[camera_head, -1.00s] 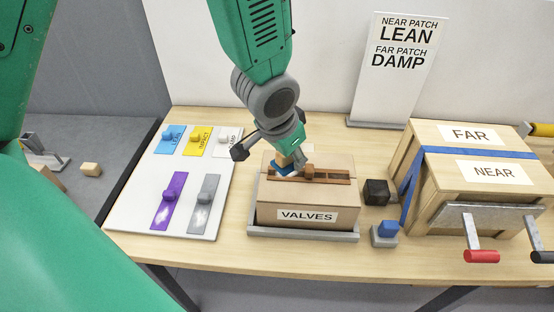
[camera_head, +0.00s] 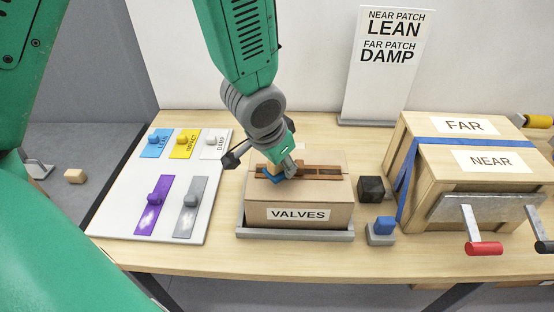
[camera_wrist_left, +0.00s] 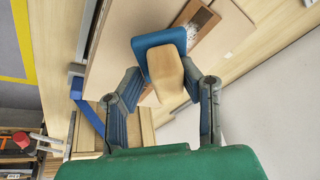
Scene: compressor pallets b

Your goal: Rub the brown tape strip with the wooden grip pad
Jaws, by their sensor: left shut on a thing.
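My left gripper (camera_head: 282,170) is shut on the wooden grip pad, a pale wooden handle (camera_wrist_left: 167,75) with a blue pad (camera_wrist_left: 152,41). The blue pad also shows in the head view (camera_head: 268,172), at the left part of the brown tape strip (camera_head: 325,172). The strip lies along the top of the cardboard VALVES box (camera_head: 265,214). The wrist view shows the strip (camera_wrist_left: 198,28) beyond the pad, with pale specks on it. The pad looks down at the strip, but I cannot tell if they touch. My right gripper is not in view.
The box stands on a grey tray (camera_head: 290,233). A white board (camera_head: 175,237) with coloured knobbed swatches lies left. A black block (camera_head: 370,189), a blue-topped block (camera_head: 382,230) and a blue-strapped wooden crate (camera_head: 420,190) stand right. A LEAN/DAMP sign (camera_head: 385,90) stands behind.

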